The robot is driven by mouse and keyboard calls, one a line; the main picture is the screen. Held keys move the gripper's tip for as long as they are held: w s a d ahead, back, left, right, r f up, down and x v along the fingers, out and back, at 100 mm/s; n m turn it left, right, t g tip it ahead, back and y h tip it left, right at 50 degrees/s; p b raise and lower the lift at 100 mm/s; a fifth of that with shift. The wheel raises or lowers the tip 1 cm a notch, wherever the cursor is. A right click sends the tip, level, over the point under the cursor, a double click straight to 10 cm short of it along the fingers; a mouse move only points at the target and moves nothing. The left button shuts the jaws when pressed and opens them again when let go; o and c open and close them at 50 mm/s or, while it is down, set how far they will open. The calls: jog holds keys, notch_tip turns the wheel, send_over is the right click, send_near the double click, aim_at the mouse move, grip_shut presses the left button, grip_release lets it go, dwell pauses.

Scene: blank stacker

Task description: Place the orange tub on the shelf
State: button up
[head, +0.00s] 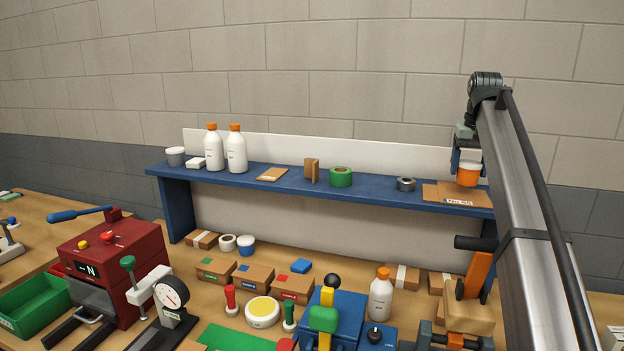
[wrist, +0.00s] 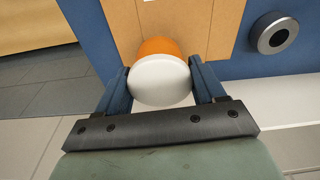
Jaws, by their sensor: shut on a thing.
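The orange tub (head: 467,177) with a white lid is held in my gripper (head: 468,165) at the right end of the blue shelf (head: 385,195). In the wrist view the orange tub (wrist: 158,47) shows its white lid toward the camera, between the two blue fingers of my gripper (wrist: 160,82), which is shut on it. The tub is over flat cardboard (wrist: 215,25) lying on the shelf. I cannot tell whether its base touches the cardboard.
A grey tape roll (head: 406,184) lies left of the cardboard (head: 447,193). A green tape roll (head: 341,177), a small brown box (head: 312,170) and two white bottles (head: 236,150) stand further left. Bare shelf shows between the two rolls. The bench below is crowded.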

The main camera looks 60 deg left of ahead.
jog(key=s+a+r+n, duration=0.2)
jog(key=s+a, duration=0.6)
jog(key=s, duration=0.1)
jog(key=s+a+r+n, duration=0.3)
jog(key=s+a, duration=0.4)
jog(key=s, duration=0.3)
jog(key=shift+g, duration=0.3)
jog(key=shift+s+a+f, duration=0.1)
jog(key=shift+a+f, duration=0.05)
jog(key=shift+f, duration=1.85)
jog(key=shift+a+f, duration=0.1)
jog(key=shift+f, duration=1.9)
jog(key=shift+f, duration=0.1)
jog(key=o, duration=1.1)
jog(key=shift+s+d+r, duration=0.1)
jog(key=shift+d+r, duration=0.05)
jog(key=shift+r, duration=1.15)
jog(key=shift+w+d+r, duration=0.1)
jog(key=shift+d+r, duration=0.05)
jog(key=shift+r, duration=1.1)
jog(key=shift+s+d+r, duration=0.1)
jog(key=shift+d+r, duration=0.05)
jog(key=shift+r, duration=1.15)
